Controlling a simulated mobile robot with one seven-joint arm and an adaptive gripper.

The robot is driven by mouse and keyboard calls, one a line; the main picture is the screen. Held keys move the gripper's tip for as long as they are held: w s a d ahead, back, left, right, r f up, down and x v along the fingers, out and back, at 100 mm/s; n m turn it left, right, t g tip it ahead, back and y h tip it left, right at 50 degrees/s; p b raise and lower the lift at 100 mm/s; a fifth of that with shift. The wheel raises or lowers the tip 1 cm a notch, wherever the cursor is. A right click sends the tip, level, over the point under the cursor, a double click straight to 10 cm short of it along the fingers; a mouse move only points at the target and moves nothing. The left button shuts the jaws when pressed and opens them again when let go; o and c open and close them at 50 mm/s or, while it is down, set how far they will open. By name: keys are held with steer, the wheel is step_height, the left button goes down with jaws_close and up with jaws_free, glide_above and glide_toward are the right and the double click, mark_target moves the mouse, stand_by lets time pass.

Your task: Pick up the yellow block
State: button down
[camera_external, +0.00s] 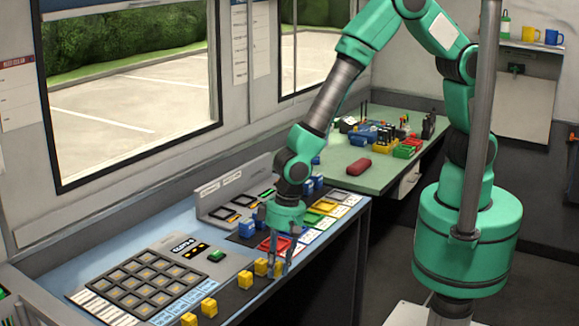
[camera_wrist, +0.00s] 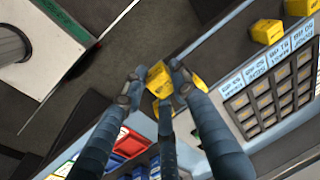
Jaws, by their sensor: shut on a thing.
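My gripper (camera_external: 279,268) reaches down at the front edge of the blue console counter. In the wrist view my gripper (camera_wrist: 157,82) has its fingers closed around a yellow block (camera_wrist: 158,75). In the outside view this yellow block (camera_external: 278,270) is partly hidden between the fingers. I cannot tell whether it is clear of the dark strip below. Another yellow block (camera_external: 261,267) stands just left of the fingers, and a further yellow block (camera_external: 245,280) is beside that one. A yellow block (camera_external: 208,307) stands farther along the strip toward the front.
A grey keypad panel (camera_external: 150,280) lies left on the counter (camera_external: 105,257). A green block (camera_external: 213,256) is near it. Red, yellow and green trays (camera_external: 320,206) and blue blocks (camera_external: 247,228) lie behind my gripper. A green table (camera_external: 342,183) with a red object (camera_external: 359,166) stands beyond.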

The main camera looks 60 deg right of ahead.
steer(key=shift+s+d+r, duration=0.1)
steer(key=shift+s+d, duration=0.6)
steer(key=shift+d, duration=0.2)
steer(key=shift+r, duration=0.15)
stand_by(0.5)
